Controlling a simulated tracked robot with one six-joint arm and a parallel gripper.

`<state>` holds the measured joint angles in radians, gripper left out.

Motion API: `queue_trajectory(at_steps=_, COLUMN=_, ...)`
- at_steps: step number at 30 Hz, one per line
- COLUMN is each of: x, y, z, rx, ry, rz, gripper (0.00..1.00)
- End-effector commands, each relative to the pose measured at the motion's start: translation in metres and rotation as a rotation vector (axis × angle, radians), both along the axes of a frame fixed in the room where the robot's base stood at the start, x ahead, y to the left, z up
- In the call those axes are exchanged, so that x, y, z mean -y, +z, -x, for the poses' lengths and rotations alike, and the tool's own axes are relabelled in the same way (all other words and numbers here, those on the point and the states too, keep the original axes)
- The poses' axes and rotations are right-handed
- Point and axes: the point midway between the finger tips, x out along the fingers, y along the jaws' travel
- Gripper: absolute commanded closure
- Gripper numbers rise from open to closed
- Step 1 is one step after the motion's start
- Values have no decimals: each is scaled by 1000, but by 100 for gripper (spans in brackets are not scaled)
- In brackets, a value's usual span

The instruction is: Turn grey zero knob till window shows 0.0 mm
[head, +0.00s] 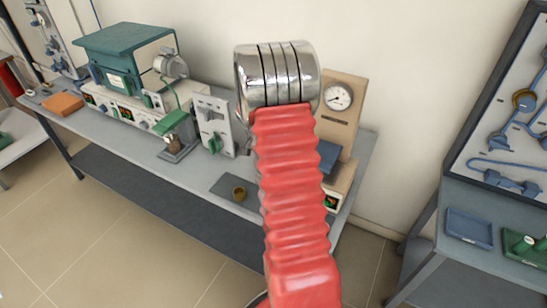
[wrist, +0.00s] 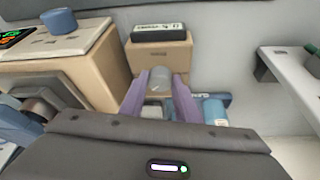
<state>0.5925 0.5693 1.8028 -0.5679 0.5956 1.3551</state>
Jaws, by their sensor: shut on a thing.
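In the wrist view, my gripper (wrist: 161,82) has two purple fingers pointing away from the camera. They are shut on a grey rounded piece, which looks like the grey zero knob (wrist: 160,76), in front of a beige box (wrist: 161,57). A dark panel with a pale strip (wrist: 158,33) lies on top of that box. Its marks are too small to read, and I cannot tell whether it is the window. In the head view, my red-sleeved arm hides the gripper and the knob. A beige unit with a round dial (head: 338,97) shows behind the arm.
In the wrist view, a beige box with a blue knob (wrist: 59,21) stands at left, a blue cylinder (wrist: 214,111) sits right of the fingers, and a grey shelf (wrist: 290,72) is at right. In the head view, a green furnace (head: 120,50) stands on the grey bench (head: 165,172).

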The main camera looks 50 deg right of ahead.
Motion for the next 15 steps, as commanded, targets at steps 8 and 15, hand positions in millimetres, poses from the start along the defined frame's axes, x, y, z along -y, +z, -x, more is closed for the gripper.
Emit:
queue_trajectory(at_steps=8, x=2, y=-1, z=0, rx=-4, ry=-174, rz=1, gripper=93)
queue_trajectory(at_steps=15, x=2, y=0, z=-1, rx=-2, ry=-242, rz=1, gripper=93)
